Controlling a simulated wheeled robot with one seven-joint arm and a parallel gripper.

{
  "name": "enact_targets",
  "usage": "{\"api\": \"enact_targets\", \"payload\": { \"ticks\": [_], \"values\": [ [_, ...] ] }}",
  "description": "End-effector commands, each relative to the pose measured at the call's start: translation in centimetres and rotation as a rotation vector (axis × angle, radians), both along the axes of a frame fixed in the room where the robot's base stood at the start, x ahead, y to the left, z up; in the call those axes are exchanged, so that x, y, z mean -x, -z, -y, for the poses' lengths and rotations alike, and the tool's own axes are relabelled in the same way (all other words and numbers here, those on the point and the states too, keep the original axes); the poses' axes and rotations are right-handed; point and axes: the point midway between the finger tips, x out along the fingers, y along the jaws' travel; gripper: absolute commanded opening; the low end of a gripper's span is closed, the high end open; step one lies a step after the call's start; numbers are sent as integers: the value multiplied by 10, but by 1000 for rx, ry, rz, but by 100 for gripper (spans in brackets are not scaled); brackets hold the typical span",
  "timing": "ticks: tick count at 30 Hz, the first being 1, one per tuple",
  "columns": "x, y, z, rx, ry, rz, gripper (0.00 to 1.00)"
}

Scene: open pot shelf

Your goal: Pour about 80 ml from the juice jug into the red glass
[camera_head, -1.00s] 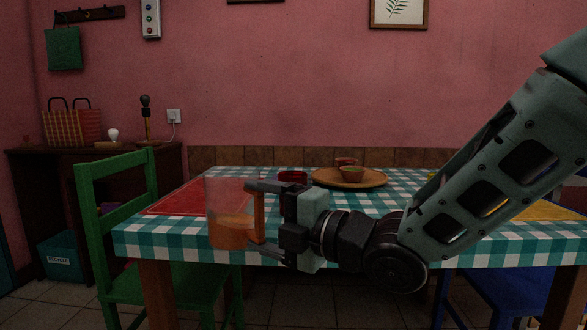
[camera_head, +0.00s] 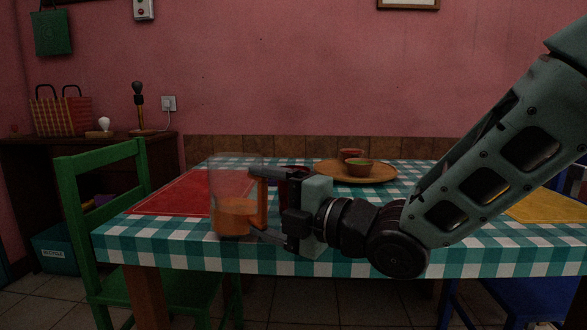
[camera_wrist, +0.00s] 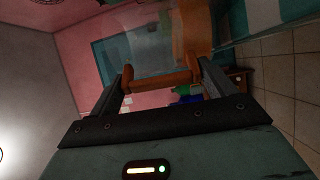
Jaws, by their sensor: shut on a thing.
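The juice jug (camera_head: 236,214) is clear with orange juice in its lower part and an orange handle. In the head view it is about upright, in front of the table's left half; I cannot tell its height above the cloth. My gripper (camera_head: 262,204) is shut on the jug's handle, at the jug's right side. In the wrist view the handle (camera_wrist: 160,80) lies across between the fingers, with the clear jug body (camera_wrist: 190,35) beyond. A dark red thing, likely the red glass (camera_head: 298,169), shows just above my gripper and is mostly hidden behind it.
A round wooden tray (camera_head: 388,174) with two small bowls stands at the table's back. A red placemat (camera_head: 165,198) lies at left and a yellow one (camera_head: 545,209) at right on the checked tablecloth (camera_head: 130,237). A green chair (camera_head: 72,200) stands at the left.

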Motion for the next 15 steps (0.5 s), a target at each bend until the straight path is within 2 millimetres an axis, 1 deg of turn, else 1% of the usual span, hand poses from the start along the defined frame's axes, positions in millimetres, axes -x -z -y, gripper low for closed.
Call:
{"api": "enact_targets", "payload": {
  "ticks": [1,15],
  "values": [
    [-1,-4,1,-13,1,-9,38],
    [-11,-14,11,-212,2,-196,38]
  ]
}}
